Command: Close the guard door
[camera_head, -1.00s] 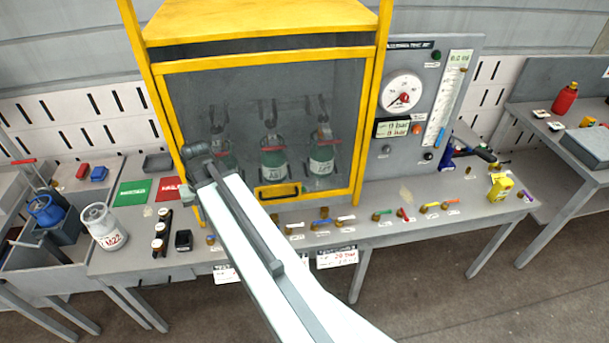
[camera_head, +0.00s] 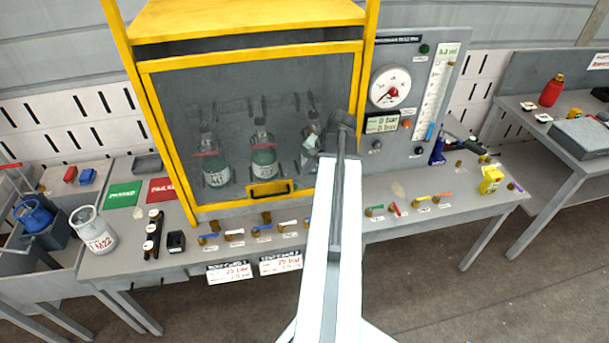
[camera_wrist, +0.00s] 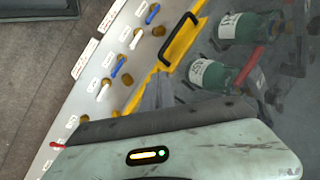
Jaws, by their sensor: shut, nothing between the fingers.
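The guard door (camera_head: 268,188) is a clear panel in a yellow frame, hanging across the front of the yellow cabinet (camera_head: 250,14). Its black handle sits on a yellow plate at the bottom edge and also shows in the wrist view (camera_wrist: 180,40). Any small gap between door and cabinet cannot be judged. Three green bottles with white labels (camera_head: 264,160) show behind the panel. My arm's end is in front of the door's right side in the head view, hiding part of it. My gripper (camera_wrist: 158,92) is shut and empty, near the door's bottom frame and apart from the handle.
A grey gauge panel (camera_head: 408,55) stands right of the cabinet. Small coloured-handle valves (camera_head: 262,232) line the bench front below the door. A white canister (camera_head: 93,230) stands at left. A yellow box (camera_head: 490,179) is at right. Open floor lies in front of the bench.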

